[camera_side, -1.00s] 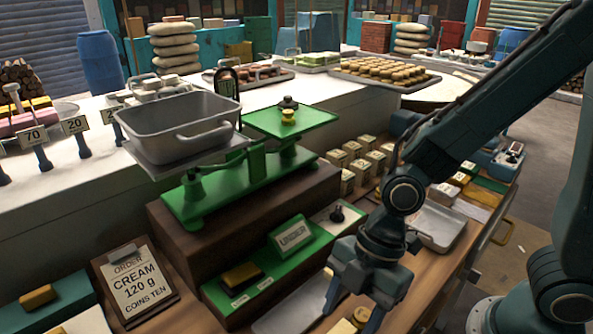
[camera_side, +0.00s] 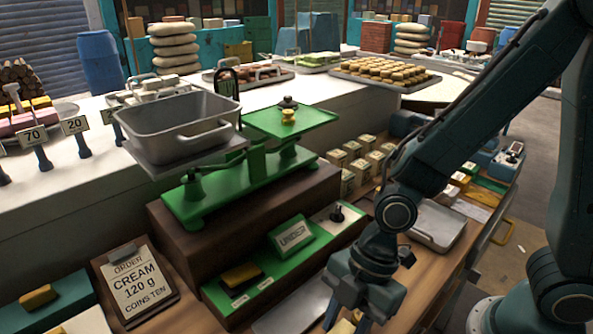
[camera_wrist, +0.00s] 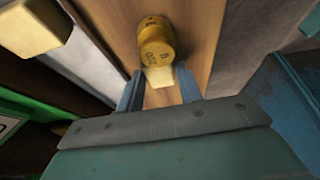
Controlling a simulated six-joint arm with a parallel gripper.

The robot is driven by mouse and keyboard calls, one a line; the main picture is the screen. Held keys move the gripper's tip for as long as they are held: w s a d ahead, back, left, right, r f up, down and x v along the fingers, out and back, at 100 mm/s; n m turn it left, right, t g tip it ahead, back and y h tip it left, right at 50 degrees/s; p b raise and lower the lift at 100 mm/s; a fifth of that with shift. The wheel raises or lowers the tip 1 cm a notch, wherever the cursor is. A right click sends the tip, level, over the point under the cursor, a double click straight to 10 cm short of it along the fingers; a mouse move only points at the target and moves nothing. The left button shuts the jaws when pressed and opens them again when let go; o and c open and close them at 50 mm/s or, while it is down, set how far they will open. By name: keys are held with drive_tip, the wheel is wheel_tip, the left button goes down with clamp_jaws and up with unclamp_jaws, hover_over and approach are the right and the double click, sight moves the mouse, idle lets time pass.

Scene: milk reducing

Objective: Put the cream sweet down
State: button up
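A small cream piece (camera_wrist: 158,78), which appears to be the cream sweet, shows between my fingertips in the wrist view, low against a brass-yellow cylinder (camera_wrist: 155,42). My gripper (camera_wrist: 160,84) points down with its blue fingers apart on either side of the piece; it looks open, with narrow gaps beside the piece. In the side view my gripper (camera_side: 350,322) is low over the wooden counter at the bottom edge. Yellow surfaces (camera_side: 343,327) show between its fingers there, partly cut off. Whether the piece rests fully on the wood is hard to see.
A green balance scale (camera_side: 230,190) with a grey pan (camera_side: 180,125) stands left of my arm. A green board (camera_side: 262,283) with a yellow block (camera_side: 242,274) lies nearer. Metal trays (camera_side: 437,227) flank the bare wood.

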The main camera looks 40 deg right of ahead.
sight(344, 329)
drive_tip(key=c, duration=0.6)
drive_tip(key=shift+r, duration=0.2)
wheel_tip(344, 329, up, 20)
drive_tip(key=shift+f, duration=0.2)
idle(0.3)
idle(0.4)
